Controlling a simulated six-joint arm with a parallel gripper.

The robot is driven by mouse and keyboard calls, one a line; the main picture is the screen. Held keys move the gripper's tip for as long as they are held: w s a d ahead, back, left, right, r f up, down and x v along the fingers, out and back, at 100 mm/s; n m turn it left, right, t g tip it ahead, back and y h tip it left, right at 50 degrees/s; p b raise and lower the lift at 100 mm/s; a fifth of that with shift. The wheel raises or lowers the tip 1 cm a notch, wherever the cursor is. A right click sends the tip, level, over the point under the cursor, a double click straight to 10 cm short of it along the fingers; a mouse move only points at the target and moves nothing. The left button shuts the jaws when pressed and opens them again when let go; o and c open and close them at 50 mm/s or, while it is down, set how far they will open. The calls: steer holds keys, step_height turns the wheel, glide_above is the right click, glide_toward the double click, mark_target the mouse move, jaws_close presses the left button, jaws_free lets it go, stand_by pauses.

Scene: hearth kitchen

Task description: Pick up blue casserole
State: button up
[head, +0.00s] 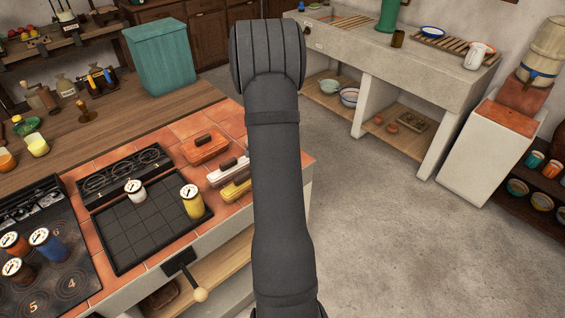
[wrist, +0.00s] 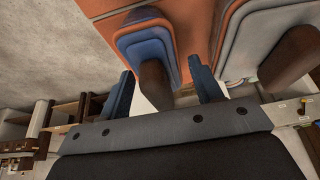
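The blue casserole (wrist: 150,42) shows in the wrist view at top centre, a blue dish with a lighter rim and a brown handle (wrist: 154,88). My gripper (wrist: 164,92) is open, with one finger on each side of that handle. Gaps show between the handle and both fingers. I cannot tell how deep the handle sits between them. In the head view my arm covers the gripper, and I cannot see the blue casserole there.
A white casserole (wrist: 258,42) with a brown handle stands close to the right in the wrist view. In the head view, orange (head: 205,150), white (head: 222,176) and yellow (head: 237,190) casseroles stand on the tiled counter (head: 150,255). A black tray (head: 135,240) lies to their left.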

steer(key=c, duration=0.9)
steer(key=shift+r, duration=0.1)
